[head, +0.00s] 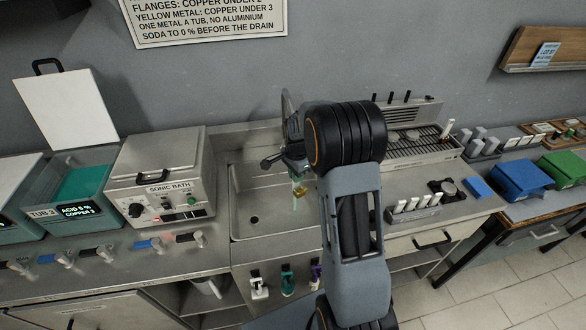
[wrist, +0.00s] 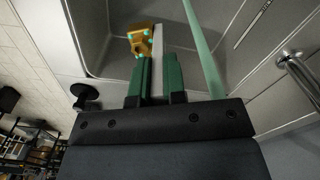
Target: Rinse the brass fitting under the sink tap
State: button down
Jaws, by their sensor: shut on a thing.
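The brass fitting (wrist: 139,40) shows at my fingertips in the wrist view, with several bright teal spots on it. My gripper (wrist: 159,72) has green fingers and is shut on the fitting; a pale grey bar shows between the fingers. In the head view the fitting (head: 299,189) is small, over the sink basin (head: 244,226), and my arm hides much around it. A pale green strip (wrist: 204,48), seemingly running water, passes right of the fitting in the wrist view, apart from it in that picture. The chrome tap (wrist: 298,70) is at the right.
The sonic bath (head: 160,185) stands left of the sink, with acid tub 3 (head: 85,212) beyond it. A drying rack (head: 420,148) and a holder with white pieces (head: 413,207) are to the right. Blue (head: 522,180) and green (head: 563,168) bins stand farther right.

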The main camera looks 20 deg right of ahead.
notch_tip(320, 180, down, 13)
jog(key=b, duration=0.9)
jog(key=w+d+f, duration=0.1)
jog(key=w+f, duration=0.1)
jog(key=w, duration=0.4)
jog(key=shift+w+d+b, duration=0.3)
jog(key=shift+b, duration=0.05)
dwell(4.3)
jog(key=s+a, duration=0.1)
jog(key=s, duration=0.6)
jog(key=shift+s+a+b, duration=0.15)
jog(key=shift+a+b, duration=0.1)
jog(key=shift+b, duration=0.05)
